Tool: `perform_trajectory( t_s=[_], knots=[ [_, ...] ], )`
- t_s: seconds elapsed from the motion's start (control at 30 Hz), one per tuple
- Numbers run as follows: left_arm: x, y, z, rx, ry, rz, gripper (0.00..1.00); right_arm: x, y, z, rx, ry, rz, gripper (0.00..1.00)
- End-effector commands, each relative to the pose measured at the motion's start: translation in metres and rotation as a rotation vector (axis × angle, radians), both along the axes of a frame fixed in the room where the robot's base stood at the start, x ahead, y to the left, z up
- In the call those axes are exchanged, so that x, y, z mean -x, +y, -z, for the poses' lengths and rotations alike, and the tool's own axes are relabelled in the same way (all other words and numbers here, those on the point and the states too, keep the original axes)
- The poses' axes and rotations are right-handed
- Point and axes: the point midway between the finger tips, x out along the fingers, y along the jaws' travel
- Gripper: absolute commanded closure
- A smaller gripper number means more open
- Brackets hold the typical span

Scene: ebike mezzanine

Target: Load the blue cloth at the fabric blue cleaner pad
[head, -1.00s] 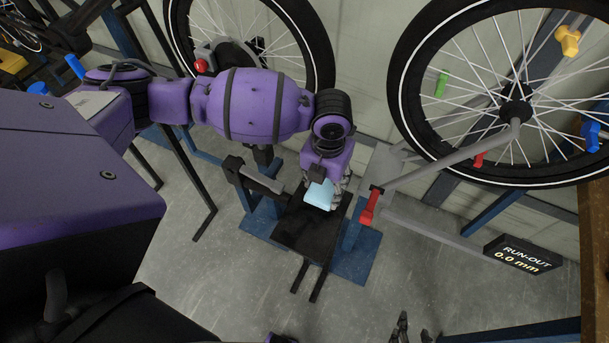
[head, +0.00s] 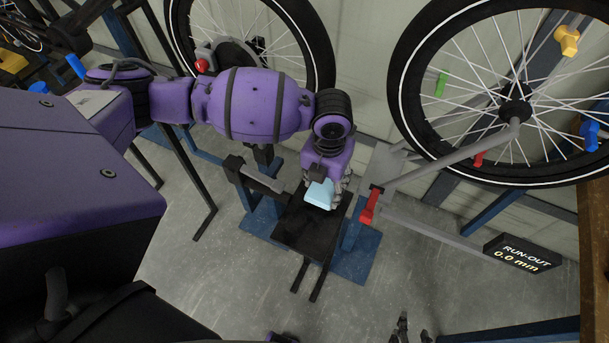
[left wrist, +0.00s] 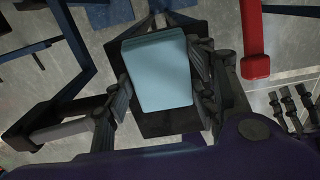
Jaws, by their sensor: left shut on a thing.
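The blue cloth (head: 320,194) is a light blue, flat, rounded block. It also shows in the left wrist view (left wrist: 158,72), between the fingers. My left gripper (head: 328,190) points down and is shut on the cloth, with fingers on both sides of it in the left wrist view (left wrist: 160,85). The cloth is over a dark flat plate (head: 300,230) on a blue-footed stand; I cannot tell whether it touches the plate. I cannot make out a separate cleaner pad. My right gripper (head: 412,332) shows only its fingertips at the bottom edge, spread apart.
A bicycle wheel (head: 400,88) in a grey fork stands at the right, with a run-out display (head: 523,255) below. A red lever (head: 369,208) is close to the right of my left gripper. A dark clamp arm (head: 245,175) is at its left.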

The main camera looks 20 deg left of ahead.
Motion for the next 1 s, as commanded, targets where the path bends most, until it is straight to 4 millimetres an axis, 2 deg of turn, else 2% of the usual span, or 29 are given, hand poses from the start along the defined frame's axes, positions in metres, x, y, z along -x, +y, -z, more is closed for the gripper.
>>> perform_trajectory(
  t_s=[0.27, 0.7, 1.0],
  knots=[
    [0.000, 0.000, -0.003, -0.001, -0.001, 0.001, 0.68, -0.004, -0.001, -0.003, 0.002, -0.008, -0.004, 0.60],
    [-0.002, 0.000, -0.040, -0.001, -0.007, 0.001, 0.68, -0.036, 0.000, -0.034, 0.001, -0.083, -0.007, 0.60],
    [-0.002, -0.001, -0.062, 0.000, -0.006, 0.001, 0.68, -0.046, 0.002, -0.046, -0.001, -0.110, -0.004, 0.60]
  ],
)
